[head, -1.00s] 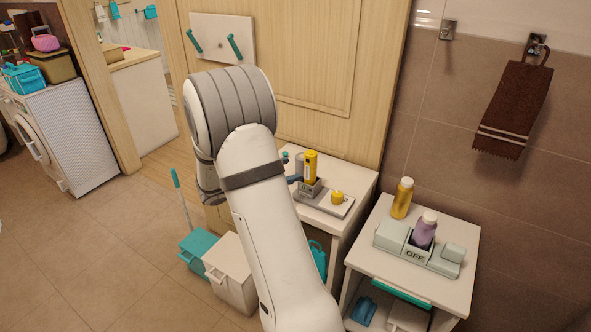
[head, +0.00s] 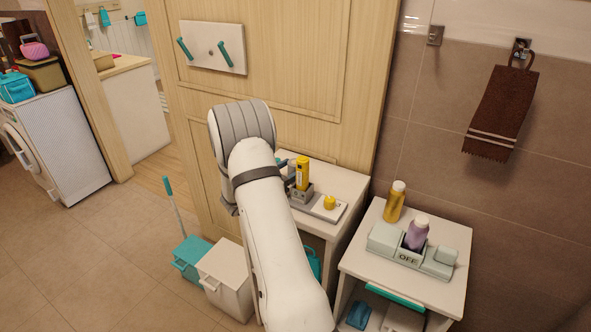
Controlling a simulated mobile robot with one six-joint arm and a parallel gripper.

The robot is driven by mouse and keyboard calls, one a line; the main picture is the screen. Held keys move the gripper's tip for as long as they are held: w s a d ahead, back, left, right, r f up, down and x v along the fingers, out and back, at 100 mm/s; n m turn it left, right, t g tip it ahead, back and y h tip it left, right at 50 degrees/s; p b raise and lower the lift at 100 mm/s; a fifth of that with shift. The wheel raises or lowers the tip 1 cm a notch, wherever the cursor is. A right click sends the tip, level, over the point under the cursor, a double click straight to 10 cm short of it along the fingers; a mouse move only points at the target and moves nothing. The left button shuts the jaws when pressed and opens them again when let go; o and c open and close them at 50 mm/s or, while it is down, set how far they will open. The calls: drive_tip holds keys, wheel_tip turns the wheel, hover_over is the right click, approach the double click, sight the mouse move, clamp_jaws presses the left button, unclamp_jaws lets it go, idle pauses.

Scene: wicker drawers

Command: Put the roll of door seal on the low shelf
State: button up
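I cannot make out a roll of door seal for certain in the head view. A white stand (head: 345,187) against the wooden panel bears a grey tray (head: 317,209) with a yellow bottle (head: 302,174) and a small yellow item (head: 329,202). A second low white stand (head: 448,281) at the right has an open shelf space under its top, with a blue item (head: 359,314) inside. My raised, bent arm covers the left part of the first stand.
A pale green holder marked OFF (head: 385,238) bears a purple bottle (head: 417,233), with a yellow bottle (head: 395,201) behind. A white bin (head: 224,279) and a teal dustpan (head: 190,258) stand on the floor. Open floor lies at the left.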

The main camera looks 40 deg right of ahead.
drive_tip(key=shift+c, duration=0.3)
drive_tip(key=c, duration=0.8)
